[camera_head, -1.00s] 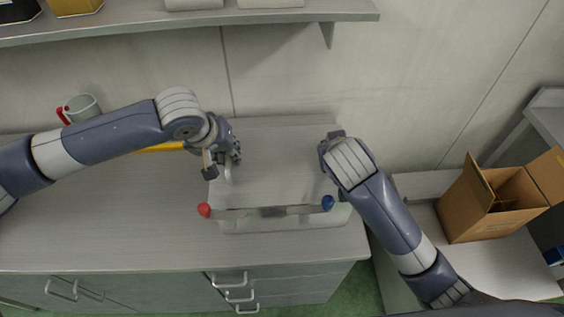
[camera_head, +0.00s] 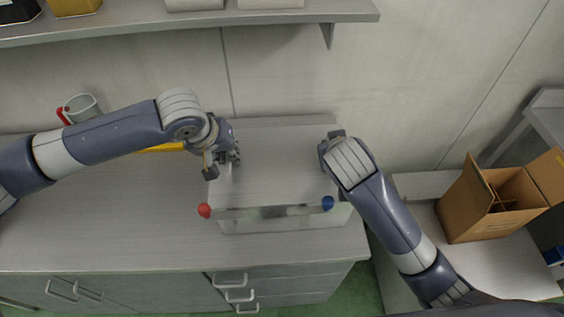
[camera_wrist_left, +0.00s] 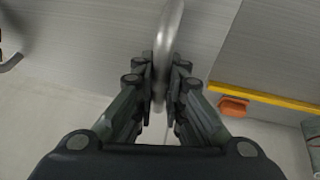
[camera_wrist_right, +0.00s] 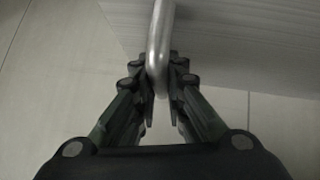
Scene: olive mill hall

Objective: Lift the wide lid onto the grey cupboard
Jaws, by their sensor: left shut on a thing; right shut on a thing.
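The wide lid (camera_head: 278,165) is a flat grey panel with a red knob (camera_head: 204,210) and a blue knob (camera_head: 328,203) at its front corners. It is over a pale box (camera_head: 285,224) on the counter; I cannot tell whether they touch. My left gripper (camera_head: 222,165) is shut on the metal handle at the lid's left end, and the handle (camera_wrist_left: 166,45) shows between the fingers in the left wrist view. My right gripper (camera_wrist_right: 160,85) is shut on the right handle (camera_wrist_right: 158,40); in the head view my right wrist hides that handle.
The grey counter (camera_head: 110,225) has doors and drawers (camera_head: 235,285) in front and is clear on its left. A shelf (camera_head: 190,22) overhangs behind. An open cardboard box (camera_head: 480,215) stands right.

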